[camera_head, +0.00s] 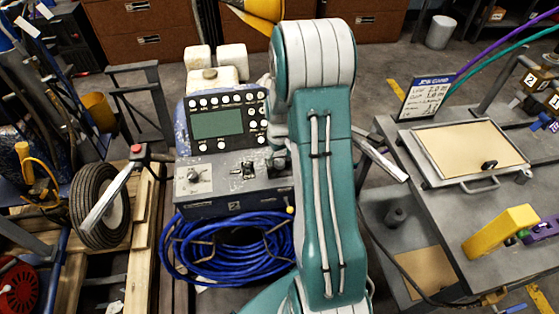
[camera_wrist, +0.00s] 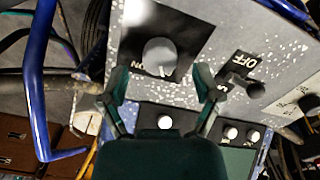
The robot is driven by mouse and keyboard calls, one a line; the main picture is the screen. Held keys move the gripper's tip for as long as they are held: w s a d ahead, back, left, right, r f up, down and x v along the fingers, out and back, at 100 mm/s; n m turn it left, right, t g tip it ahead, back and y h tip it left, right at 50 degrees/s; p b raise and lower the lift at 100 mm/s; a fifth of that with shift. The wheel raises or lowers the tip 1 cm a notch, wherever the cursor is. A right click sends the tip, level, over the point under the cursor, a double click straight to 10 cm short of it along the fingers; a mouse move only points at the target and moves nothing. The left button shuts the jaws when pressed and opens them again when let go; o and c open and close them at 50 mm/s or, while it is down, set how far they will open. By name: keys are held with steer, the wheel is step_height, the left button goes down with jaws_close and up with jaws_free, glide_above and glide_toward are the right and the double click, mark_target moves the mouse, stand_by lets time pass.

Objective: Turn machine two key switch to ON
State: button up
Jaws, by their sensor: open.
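Machine two's control box (camera_head: 222,187) has a "2" label on its front. In the wrist view, a light grey knob (camera_wrist: 159,54), apparently the key switch, sits on a black plate with an upside-down ON label. My gripper (camera_wrist: 162,80) is open, its two fingertips either side of and just short of the knob; contact is not visible. A smaller dark switch (camera_wrist: 247,88) with an OFF label stands to the right. In the head view my gripper (camera_head: 275,148) is over the right end of the box, and my arm hides part of it.
A display panel (camera_head: 222,122) with several white buttons rises behind the box. A coil of blue hose (camera_head: 225,250) hangs below it. A blue tube (camera_wrist: 35,85) stands at the left of the wrist view. A grey table (camera_head: 440,235) stands to the right.

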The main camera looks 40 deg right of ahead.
steer(key=shift+f, duration=1.05)
jaws_close()
steer(key=shift+m, duration=0.4)
steer(key=m, duration=0.5)
steer(key=shift+m, duration=0.4)
steer(key=m, duration=0.5)
steer(key=shift+s, duration=0.1)
steer(key=shift+m, duration=0.3)
